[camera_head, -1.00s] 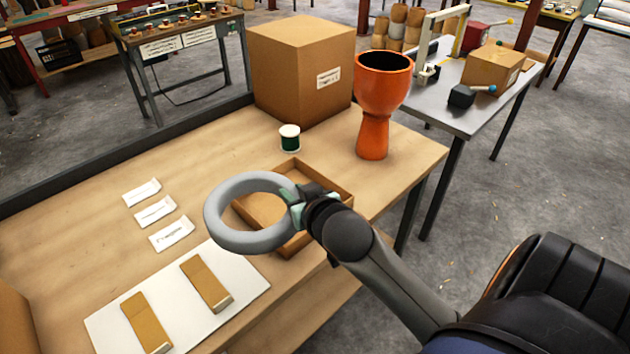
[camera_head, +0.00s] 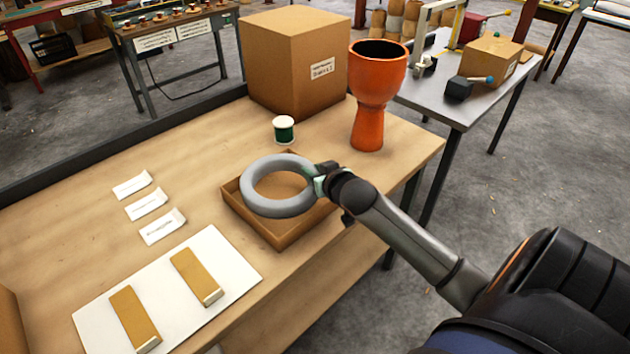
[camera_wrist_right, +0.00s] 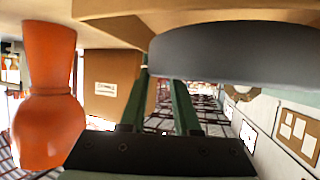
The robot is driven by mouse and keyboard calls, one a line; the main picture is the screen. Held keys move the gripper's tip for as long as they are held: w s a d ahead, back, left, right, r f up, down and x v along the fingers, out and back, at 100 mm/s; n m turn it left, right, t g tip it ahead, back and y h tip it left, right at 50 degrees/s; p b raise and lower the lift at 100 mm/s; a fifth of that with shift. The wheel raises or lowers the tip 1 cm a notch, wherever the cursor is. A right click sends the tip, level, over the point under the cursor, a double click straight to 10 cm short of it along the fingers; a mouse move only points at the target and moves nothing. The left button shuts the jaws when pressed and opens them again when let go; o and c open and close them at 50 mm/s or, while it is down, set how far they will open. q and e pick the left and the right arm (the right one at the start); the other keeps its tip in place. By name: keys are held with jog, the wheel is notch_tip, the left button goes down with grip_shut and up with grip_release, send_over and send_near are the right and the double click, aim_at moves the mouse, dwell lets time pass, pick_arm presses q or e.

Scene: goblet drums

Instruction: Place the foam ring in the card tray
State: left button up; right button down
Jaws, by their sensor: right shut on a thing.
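The grey foam ring (camera_head: 252,200) is held by my right gripper (camera_head: 318,182), which is shut on its right side. The ring shows over the card tray (camera_head: 284,240), a shallow brown open box on the wooden table. The ring hides much of the tray's inside; it seems to be above the rim, but how high I cannot tell. In the right wrist view the ring (camera_wrist_right: 235,55) crosses the top beyond my green fingers. My left gripper is not in view.
An orange goblet drum (camera_head: 370,100), a green spool (camera_head: 284,130) and a large cardboard box (camera_head: 295,65) stand behind the tray. Paper slips (camera_head: 147,204) lie left of it. A white board (camera_head: 222,262) with two tan strips is nearer the front.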

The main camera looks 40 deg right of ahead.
jog(key=shift+w+d+f, duration=0.1)
jog(key=shift+d+f, duration=0.05)
jog(key=shift+f, duration=0.1)
jog(key=f, duration=0.3)
jog(key=shift+w+d+f+b, duration=0.1)
jog(key=shift+w+d+b, duration=0.1)
jog(key=shift+b, duration=0.15)
jog(key=shift+f, duration=0.2)
jog(key=shift+s+f, duration=0.1)
jog(key=shift+f, duration=0.05)
jog(key=c, duration=0.6)
grip_release()
jog(key=shift+c, duration=0.2)
